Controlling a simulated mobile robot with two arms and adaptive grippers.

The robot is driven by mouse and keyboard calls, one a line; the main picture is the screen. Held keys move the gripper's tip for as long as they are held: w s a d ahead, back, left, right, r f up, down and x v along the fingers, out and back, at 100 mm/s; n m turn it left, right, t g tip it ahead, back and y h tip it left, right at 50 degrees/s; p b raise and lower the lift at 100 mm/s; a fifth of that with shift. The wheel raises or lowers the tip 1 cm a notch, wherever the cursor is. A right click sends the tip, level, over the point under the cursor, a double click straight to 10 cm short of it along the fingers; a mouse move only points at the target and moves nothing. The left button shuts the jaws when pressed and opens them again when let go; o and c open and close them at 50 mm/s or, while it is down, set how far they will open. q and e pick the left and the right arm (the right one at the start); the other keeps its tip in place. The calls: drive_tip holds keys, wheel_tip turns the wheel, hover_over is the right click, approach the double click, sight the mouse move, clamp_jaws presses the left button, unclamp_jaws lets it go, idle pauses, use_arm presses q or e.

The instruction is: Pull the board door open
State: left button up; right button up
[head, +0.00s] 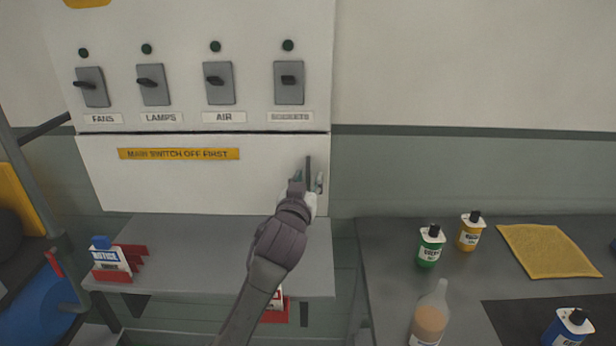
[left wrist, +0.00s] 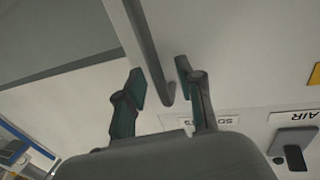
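The board door (head: 200,180) is the white lower panel of the switch board, with a yellow "MAIN SWITCH OFF FIRST" label; it looks closed. Its upright grey handle (head: 308,168) is near the right edge. My left gripper (head: 308,184) is at the handle, and its hand hides the handle's lower part. In the left wrist view, the handle (left wrist: 153,65) runs between the two green-padded fingers of the left gripper (left wrist: 160,80). The fingers are apart, with a gap on each side of the handle. My right gripper is not in view.
Above the door are several grey switches (head: 219,83). At right, a dark table (head: 390,255) carries a green bottle (head: 430,246), a yellow bottle (head: 469,232) and a yellow cloth (head: 549,251).

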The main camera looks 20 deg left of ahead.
use_arm(q)
drive_tip(key=shift+w, duration=0.25)
clamp_jaws()
drive_tip(key=shift+s, duration=0.15)
